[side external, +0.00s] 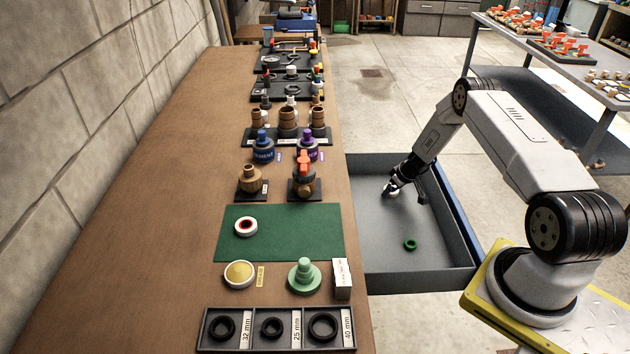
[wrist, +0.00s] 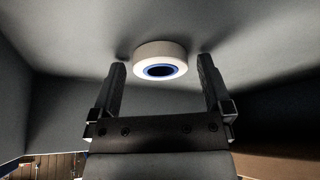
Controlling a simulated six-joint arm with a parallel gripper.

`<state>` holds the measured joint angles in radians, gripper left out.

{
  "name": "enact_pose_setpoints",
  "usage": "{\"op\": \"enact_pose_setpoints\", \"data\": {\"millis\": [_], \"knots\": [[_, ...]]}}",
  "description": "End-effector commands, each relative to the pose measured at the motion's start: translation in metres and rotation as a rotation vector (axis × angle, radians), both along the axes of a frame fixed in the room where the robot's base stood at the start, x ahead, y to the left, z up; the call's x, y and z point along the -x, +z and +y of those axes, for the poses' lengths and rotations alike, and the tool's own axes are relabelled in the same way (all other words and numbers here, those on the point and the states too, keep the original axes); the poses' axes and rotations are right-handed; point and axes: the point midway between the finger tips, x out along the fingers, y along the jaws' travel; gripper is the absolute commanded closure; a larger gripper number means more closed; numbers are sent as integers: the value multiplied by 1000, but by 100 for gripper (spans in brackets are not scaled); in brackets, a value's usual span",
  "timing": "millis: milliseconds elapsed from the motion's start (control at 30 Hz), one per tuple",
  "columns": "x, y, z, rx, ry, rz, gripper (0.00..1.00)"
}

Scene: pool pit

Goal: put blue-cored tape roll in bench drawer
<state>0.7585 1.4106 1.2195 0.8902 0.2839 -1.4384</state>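The blue-cored tape roll (wrist: 146,62) is white with a blue inner ring. In the wrist view it lies flat, apparently on the grey drawer floor. In the side view it is a small white shape (side external: 393,194) at my gripper's tip, inside the open bench drawer (side external: 385,270). My gripper (wrist: 161,66) is open, with its fingertips on either side of the roll and a visible gap to each. In the side view my gripper (side external: 390,187) reaches low into the drawer, and its fingers partly hide the roll.
A green ring (side external: 410,244) lies on the drawer floor nearer the camera. A red-cored white roll (side external: 246,227) sits on the green mat (side external: 300,245) on the bench. A divided tray (side external: 362,347) with black rings and several fittings also stand on the bench.

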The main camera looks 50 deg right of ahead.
Motion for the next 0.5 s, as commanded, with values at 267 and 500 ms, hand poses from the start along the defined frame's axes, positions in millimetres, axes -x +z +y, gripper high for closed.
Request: {"op": "enact_pose_setpoints", "data": {"millis": [267, 500], "knots": [[0, 6, 0, 1, 0, -1, 0], [6, 21, 0, 1, 0, -1, 0]]}}
